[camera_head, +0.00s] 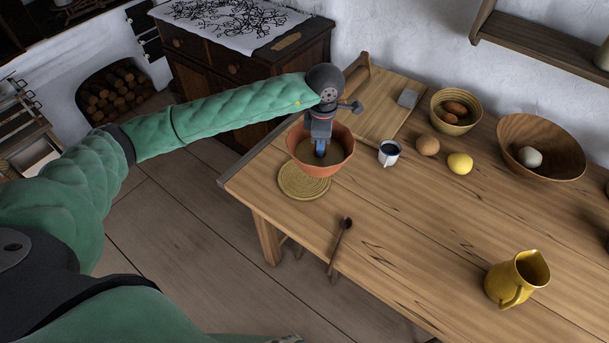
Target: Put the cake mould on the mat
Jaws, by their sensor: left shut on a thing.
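The cake mould, a reddish terracotta bowl (335,165), is near the table's left end. The mat is a round woven straw disc (303,187) on the table. The mould covers the mat's far part in the picture; I cannot tell if it hangs above it or touches it. My left gripper (320,148) points down at the mould and is shut on it. Its fingertips show against the inside of the mould, and the exact grip is hard to see. My right gripper is not in view.
A white mug (389,153) stands close right of the mould, with a wooden board (385,105) behind. A dark spoon (341,242) lies in front of the mat. Round items, bowls and a yellow jug (510,281) are farther right. The table's front middle is clear.

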